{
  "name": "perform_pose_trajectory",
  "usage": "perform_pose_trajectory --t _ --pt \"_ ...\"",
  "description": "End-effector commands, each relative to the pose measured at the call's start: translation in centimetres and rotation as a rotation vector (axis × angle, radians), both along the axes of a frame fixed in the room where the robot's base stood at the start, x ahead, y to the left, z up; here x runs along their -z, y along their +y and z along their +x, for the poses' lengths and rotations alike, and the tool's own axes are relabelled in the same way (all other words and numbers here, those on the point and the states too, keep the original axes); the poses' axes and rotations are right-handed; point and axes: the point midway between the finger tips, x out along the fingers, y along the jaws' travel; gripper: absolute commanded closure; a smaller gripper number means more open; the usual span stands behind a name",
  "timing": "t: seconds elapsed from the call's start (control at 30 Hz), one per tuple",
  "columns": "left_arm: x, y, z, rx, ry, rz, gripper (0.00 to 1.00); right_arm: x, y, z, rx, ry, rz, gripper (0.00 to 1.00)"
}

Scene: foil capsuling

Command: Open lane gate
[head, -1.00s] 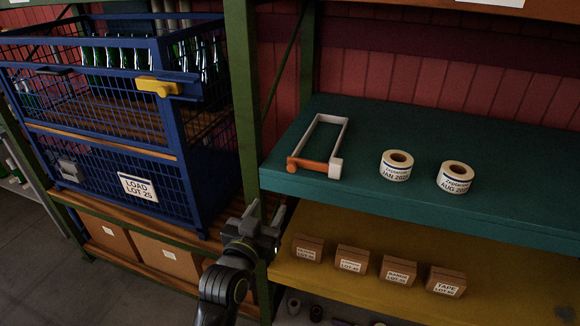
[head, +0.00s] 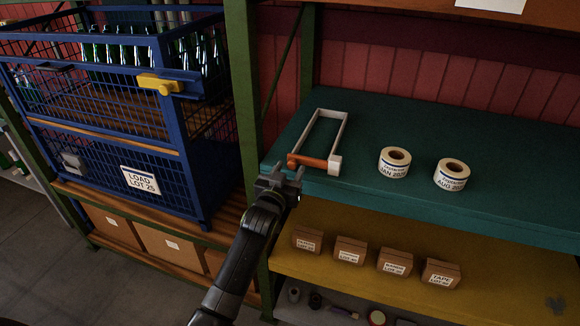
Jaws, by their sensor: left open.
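A pale rectangular frame (head: 340,128) with an orange handle bar (head: 308,161) across its near end lies on the teal shelf. A blue wire cage (head: 205,188) stands at the left, with a yellow latch (head: 158,84) on its upper front rail. The cage front looks closed. My left gripper (head: 288,173) is open and empty at the front left edge of the teal shelf. It is just below and left of the orange bar, seemingly apart from it. My right gripper is not in view.
Two label rolls (head: 394,163) and (head: 450,174) stand right of the frame. Several small brown boxes (head: 350,250) sit on the yellow shelf below. A green post (head: 243,90) stands between cage and shelf. The cage holds green bottles (head: 125,52).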

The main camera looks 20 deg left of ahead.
Motion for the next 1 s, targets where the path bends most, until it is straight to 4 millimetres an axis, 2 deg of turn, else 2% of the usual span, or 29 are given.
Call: perform_pose_trajectory --t 0.2,0.5,0.83,1.0 --pt "-0.03 -0.04 1.06 0.0 0.0 0.0 0.53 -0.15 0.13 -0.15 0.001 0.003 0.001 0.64" --pt "-0.01 -0.03 1.15 0.0 0.0 0.0 0.55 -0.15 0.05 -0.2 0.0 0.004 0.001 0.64" --pt "-0.01 -0.03 1.13 0.0 0.0 0.0 0.98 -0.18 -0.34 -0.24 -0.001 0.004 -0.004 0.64" --pt "-0.01 -0.04 1.13 0.0 0.0 0.0 1.0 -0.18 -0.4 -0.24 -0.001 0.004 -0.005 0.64"
